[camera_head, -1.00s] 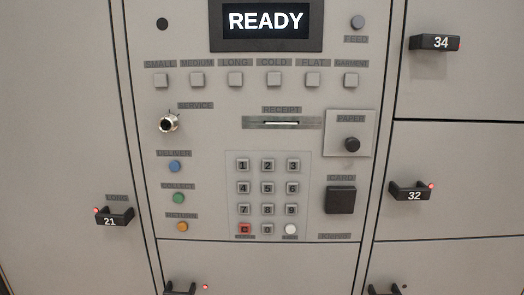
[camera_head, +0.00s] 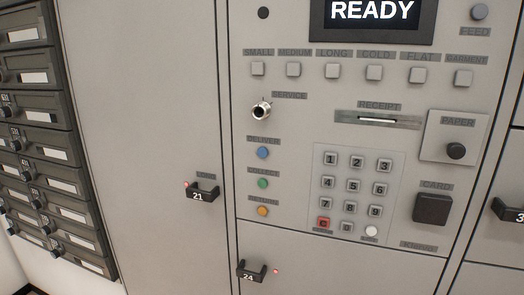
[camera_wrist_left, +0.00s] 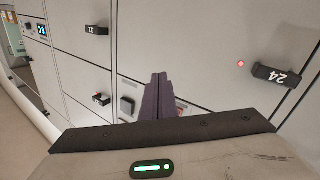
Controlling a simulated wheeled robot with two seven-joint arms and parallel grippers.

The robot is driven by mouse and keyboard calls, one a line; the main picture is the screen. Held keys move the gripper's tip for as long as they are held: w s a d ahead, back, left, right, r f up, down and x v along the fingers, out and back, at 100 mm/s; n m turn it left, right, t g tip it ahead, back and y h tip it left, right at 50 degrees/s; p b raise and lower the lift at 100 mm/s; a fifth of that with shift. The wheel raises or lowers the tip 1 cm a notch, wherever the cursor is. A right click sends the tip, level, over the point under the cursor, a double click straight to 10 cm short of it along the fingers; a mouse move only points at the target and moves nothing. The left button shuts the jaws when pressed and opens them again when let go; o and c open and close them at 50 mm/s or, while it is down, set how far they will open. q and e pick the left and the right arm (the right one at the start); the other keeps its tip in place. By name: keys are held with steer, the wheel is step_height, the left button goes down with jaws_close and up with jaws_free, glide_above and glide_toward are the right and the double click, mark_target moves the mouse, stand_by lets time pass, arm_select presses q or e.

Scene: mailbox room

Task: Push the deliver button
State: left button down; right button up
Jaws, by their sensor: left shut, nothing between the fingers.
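The blue deliver button (camera_head: 262,153) sits under the "DELIVER" label on the locker's control panel in the head view. The green collect button (camera_head: 263,183) and the orange return button (camera_head: 263,211) are below it. The display (camera_head: 372,12) above reads "READY". My left gripper (camera_wrist_left: 159,78) shows only in the left wrist view. Its dark fingers are shut with nothing between them, pointing toward the locker front. The deliver button cannot be made out in that view. My right gripper is in neither view.
A keypad (camera_head: 352,189) and card reader (camera_head: 433,208) are right of the buttons. Protruding handles 21 (camera_head: 202,195) and 24 (camera_head: 251,272) stick out nearby; handle 24 also shows in the left wrist view (camera_wrist_left: 279,76). Dark mail slots (camera_head: 40,130) line the left side.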

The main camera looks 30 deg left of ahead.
mark_target(263, 152)
arm_select(q)
steer(key=a+r+n+t+y, duration=0.2)
steer(key=a+r+n+y, duration=0.2)
steer(key=r, duration=0.5)
steer(key=a+r+n+t+y, duration=0.2)
steer(key=a+r+n+y, duration=0.3)
steer(key=r+n+y, duration=0.2)
steer(key=a+r+n+t+y+p, duration=0.1)
steer(key=a+r+n+t+y, duration=0.2)
steer(key=r, duration=0.9)
steer(key=a+n+y, duration=0.2)
steer(key=n, duration=0.1)
steer(key=shift+s, duration=0.2)
steer(key=shift+w, duration=0.15)
steer(key=w, duration=0.2)
steer(key=w+a+b, duration=0.1)
steer(key=w, duration=0.2)
steer(key=w+a, duration=0.1)
steer(key=w, duration=0.2)
steer(key=shift+w+b, duration=0.15)
steer(key=shift+b, duration=0.15)
steer(key=shift+w, duration=0.1)
